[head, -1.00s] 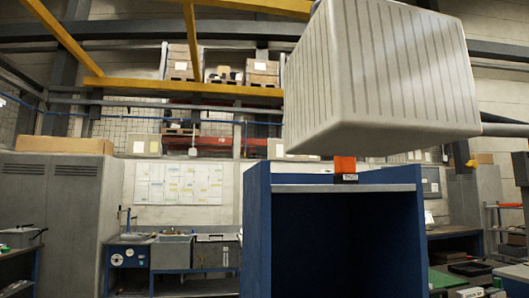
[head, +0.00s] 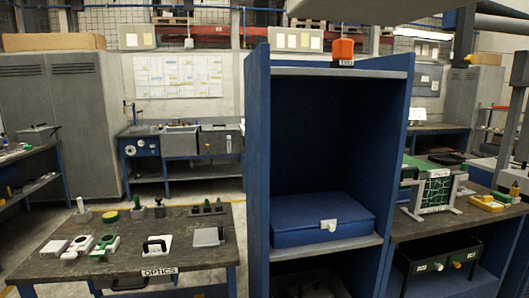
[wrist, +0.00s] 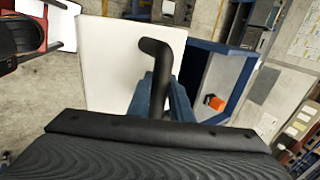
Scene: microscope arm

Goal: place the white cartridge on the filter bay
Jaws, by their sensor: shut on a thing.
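The white cartridge (wrist: 112,62) shows in the wrist view as a flat white face with a black bent handle (wrist: 160,75). My gripper (wrist: 163,98) is shut on that handle, with a blue-grey finger on either side of it. In the head view only a pale lower edge, likely of the cartridge (head: 365,8), shows at the top; my gripper is out of that view. No readable label shows which thing is the filter bay.
A blue case (head: 320,222) sits on the cabinet's lower shelf. An orange beacon (head: 344,50) stands on the cabinet top and also shows in the wrist view (wrist: 214,102). An optics table (head: 60,270) with small parts is at left; a bench (head: 440,225) is at right.

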